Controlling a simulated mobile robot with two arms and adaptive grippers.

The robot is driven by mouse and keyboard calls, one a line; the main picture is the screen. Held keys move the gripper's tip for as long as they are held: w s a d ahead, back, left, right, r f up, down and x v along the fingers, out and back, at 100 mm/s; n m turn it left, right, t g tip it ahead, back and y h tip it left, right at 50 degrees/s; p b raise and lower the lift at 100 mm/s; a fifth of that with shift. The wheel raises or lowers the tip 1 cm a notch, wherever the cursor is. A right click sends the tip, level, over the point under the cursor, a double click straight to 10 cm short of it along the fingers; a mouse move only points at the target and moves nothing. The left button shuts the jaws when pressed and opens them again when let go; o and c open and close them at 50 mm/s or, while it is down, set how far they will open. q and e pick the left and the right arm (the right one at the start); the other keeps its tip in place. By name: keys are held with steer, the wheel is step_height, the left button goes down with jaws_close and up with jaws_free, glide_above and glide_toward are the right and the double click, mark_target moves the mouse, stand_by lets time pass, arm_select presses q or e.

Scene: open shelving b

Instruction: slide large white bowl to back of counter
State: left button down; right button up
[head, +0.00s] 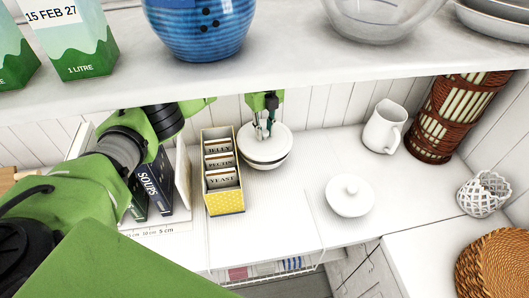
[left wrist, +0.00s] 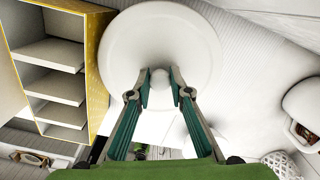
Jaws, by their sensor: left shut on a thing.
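A white bowl with a white lid (head: 277,138) stands on the counter (head: 263,215) near the back wall, just right of a yellow box. My left gripper (head: 264,134) reaches down onto the lid from above, its fingers on the small round knob. In the left wrist view, the round white lid (left wrist: 188,40) fills the top middle. My left gripper (left wrist: 160,85) has a fingertip on each side of the knob (left wrist: 160,77) there, shut on it. The fingers partly hide the lid in the head view. My right gripper is not in view.
The yellow box (head: 224,198) with labelled dividers stands close left of the bowl, beside books (head: 157,180). A second white knobbed dish (head: 350,197) sits front right, a white pitcher (head: 384,127) behind it. A shelf (head: 290,72) overhangs the back. Counter in front is clear.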

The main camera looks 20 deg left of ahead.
arm_select(q)
steer(key=shift+f+b, duration=0.75)
steer(key=shift+f, duration=0.45)
steer(key=c, duration=1.8)
jaws_free()
steer(key=shift+o, duration=0.2)
step_height(320, 180, up, 8)
steer(key=shift+f, duration=0.2)
steer(key=shift+s+f, duration=0.1)
